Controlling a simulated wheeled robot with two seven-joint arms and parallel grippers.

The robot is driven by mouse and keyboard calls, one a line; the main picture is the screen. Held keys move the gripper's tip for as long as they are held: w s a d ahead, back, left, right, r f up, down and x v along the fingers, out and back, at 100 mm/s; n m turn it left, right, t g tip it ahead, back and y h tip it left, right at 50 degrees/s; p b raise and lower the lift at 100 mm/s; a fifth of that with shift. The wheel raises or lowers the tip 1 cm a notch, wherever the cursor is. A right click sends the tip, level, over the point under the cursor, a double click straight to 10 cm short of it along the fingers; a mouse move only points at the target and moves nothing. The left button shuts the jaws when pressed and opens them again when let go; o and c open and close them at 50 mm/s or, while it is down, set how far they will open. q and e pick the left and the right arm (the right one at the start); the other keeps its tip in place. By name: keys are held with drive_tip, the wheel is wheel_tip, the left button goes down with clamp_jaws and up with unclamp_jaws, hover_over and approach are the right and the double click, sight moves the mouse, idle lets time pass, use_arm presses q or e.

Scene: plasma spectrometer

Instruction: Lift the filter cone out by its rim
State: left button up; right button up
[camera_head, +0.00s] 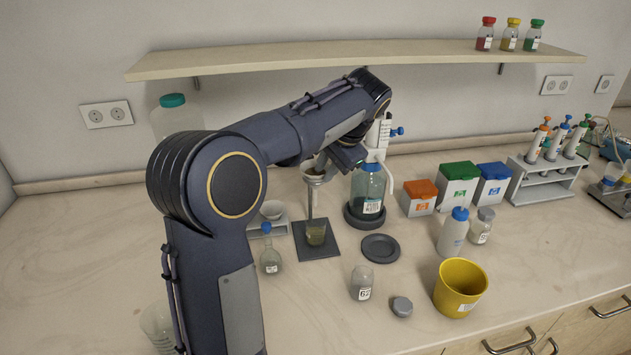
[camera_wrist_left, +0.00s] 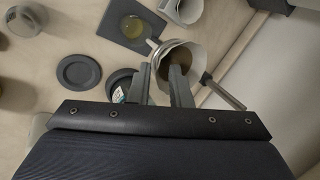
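The filter cone (camera_wrist_left: 176,57), brown inside, sits in a pale funnel on a stand. Its rim also shows in the head view (camera_head: 313,170), partly hidden by my gripper. My left gripper (camera_wrist_left: 162,72) reaches the near side of the rim. In the wrist view its two fingers are apart, one over the cone's opening and the other outside the rim. The gap between them shows, and I see no firm contact. In the head view the left gripper (camera_head: 325,160) comes down from the upper right of the funnel. My right gripper is not in view.
A beaker (camera_head: 316,233) with yellowish liquid stands below the funnel on a dark base plate (camera_head: 318,252). A teal-liquid dispenser bottle (camera_head: 368,190) is close on the right. A small flask (camera_head: 270,258) stands left, a yellow bin (camera_head: 460,288) front right. A shelf (camera_head: 400,62) hangs above.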

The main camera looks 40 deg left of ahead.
use_arm(q)
clamp_jaws()
drive_tip(key=shift+r, duration=0.1)
